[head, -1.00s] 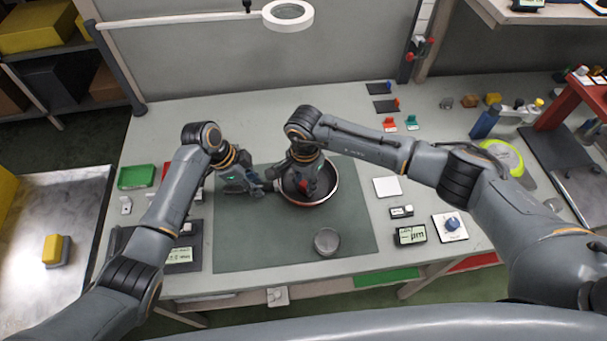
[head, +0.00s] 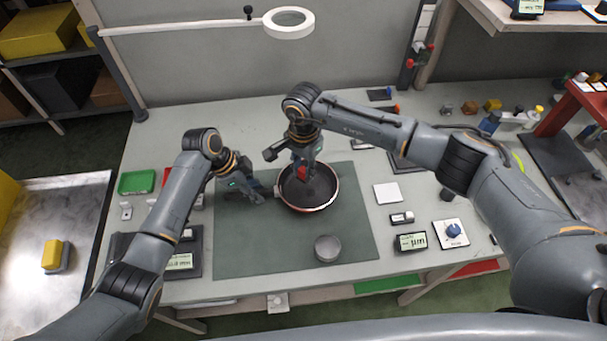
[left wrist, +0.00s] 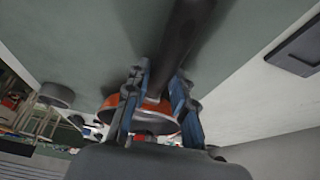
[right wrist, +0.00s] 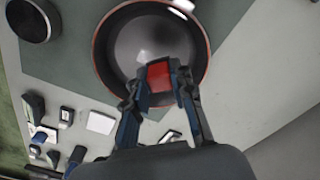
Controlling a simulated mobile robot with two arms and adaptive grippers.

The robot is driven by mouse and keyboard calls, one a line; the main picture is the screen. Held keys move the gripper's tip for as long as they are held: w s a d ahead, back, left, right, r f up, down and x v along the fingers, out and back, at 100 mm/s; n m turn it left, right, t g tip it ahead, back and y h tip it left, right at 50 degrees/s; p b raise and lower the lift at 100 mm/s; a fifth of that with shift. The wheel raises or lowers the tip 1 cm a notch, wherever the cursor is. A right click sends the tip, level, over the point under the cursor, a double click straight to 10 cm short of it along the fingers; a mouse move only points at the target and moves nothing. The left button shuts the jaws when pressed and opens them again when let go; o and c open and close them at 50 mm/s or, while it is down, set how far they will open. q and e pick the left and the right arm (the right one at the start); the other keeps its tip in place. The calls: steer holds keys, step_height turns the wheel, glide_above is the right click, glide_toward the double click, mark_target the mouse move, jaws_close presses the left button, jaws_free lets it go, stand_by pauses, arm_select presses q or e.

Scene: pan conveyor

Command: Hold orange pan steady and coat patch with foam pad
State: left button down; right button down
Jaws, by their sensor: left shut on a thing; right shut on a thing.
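The pan (head: 322,190) sits on the dark green mat, with an orange-red outer wall and a dark interior. My left gripper (head: 262,190) is shut on its dark handle (left wrist: 182,45) at the left side. My right gripper (head: 301,160) is shut on a red foam pad (right wrist: 158,78). The pad also shows over the far part of the pan in the head view (head: 302,172). In the right wrist view the pad overlaps the pan's inside (right wrist: 130,45); I cannot tell whether it touches. No separate patch stands out in the pan.
A grey round tin (head: 327,248) stands on the mat (head: 255,245) in front of the pan. A white square (head: 387,193), a small display (head: 411,242) and a blue knob box (head: 452,232) lie to the right. A green tray (head: 137,182) is at the left.

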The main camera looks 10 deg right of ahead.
steer(key=shift+r, duration=1.55)
arm_select(q)
steer(key=c, duration=1)
jaws_free()
steer(key=shift+c, duration=0.2)
steer(key=shift+r, duration=0.1)
steer(key=v, duration=1.1)
steer(key=shift+a+r, duration=0.25)
steer(key=shift+r, duration=0.1)
steer(key=shift+f, duration=0.1)
arm_select(e)
steer(key=shift+s+f, duration=0.1)
